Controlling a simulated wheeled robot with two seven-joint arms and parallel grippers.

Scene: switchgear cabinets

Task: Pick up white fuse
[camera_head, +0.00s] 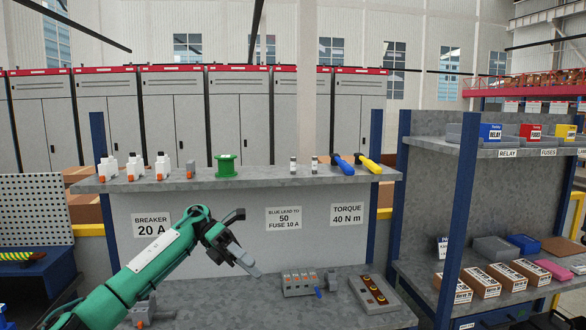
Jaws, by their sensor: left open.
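Two small upright cylinders, a pale one (293,165) and another (315,164), stand on the upper grey shelf right of centre and look like fuses. They are too small to tell which is the white fuse. My left gripper (256,270) is at the end of the green arm, below and left of these cylinders, in front of the back panel and above the lower bench. It is open, with nothing seen between its fingers. My right gripper is not in view.
A grey terminal block (300,283) and a brown-topped block (373,294) lie on the lower bench.

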